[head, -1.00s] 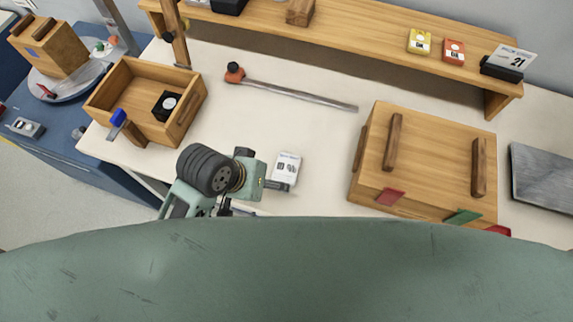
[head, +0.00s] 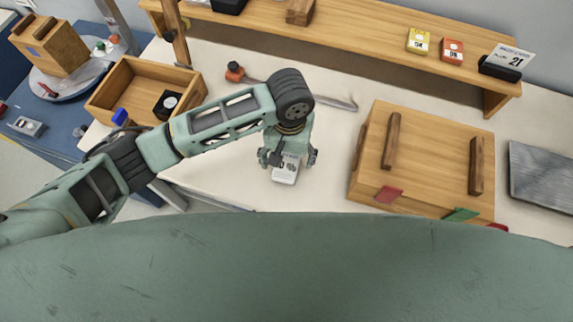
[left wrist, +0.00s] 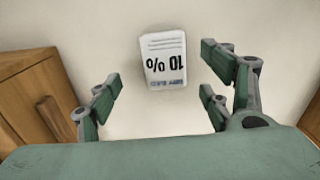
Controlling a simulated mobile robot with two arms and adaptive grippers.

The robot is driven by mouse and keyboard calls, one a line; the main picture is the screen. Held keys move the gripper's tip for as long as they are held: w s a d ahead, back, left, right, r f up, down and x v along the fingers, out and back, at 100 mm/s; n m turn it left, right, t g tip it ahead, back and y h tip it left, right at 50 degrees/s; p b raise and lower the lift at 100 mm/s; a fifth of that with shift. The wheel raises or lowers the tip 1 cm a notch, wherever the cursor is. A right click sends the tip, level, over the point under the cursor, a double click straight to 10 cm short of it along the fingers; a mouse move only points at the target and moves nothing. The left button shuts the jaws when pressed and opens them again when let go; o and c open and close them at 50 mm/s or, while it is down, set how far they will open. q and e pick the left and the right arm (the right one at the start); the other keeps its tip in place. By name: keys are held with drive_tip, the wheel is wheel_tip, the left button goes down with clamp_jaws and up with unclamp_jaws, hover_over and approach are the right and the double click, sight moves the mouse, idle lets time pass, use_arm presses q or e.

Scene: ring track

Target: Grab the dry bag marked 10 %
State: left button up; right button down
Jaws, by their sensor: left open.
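The dry bag is a small white packet (head: 285,174) lying on the pale bench top in the head view, partly covered by my gripper. In the left wrist view the packet (left wrist: 164,60) shows upside down, with "10 %" printed on it. My left gripper (head: 287,159) is open above the packet, with its fingers spread on either side. In the left wrist view the left gripper (left wrist: 160,106) has nothing between its fingers, and the packet lies beyond the fingertips. My right gripper is not in view.
A wooden box with handles (head: 427,150) stands to the right. An open wooden tray (head: 112,92) stands to the left. A metal rod with an orange end (head: 236,73) lies behind. A raised shelf holds a yellow packet (head: 418,41) and an orange packet (head: 452,51).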

sight(286, 168)
use_arm(q)
drive_tip(key=f, duration=0.1)
drive_tip(key=f+p, duration=0.1)
drive_tip(key=f, duration=0.2)
drive_tip(key=shift+a+f, duration=0.3)
drive_tip(key=shift+a, duration=0.1)
drive_tip(key=shift+f, duration=0.55)
drive_tip(key=c, duration=1.2)
drive_tip(key=shift+r, duration=0.1)
drive_tip(key=shift+c, duration=0.2)
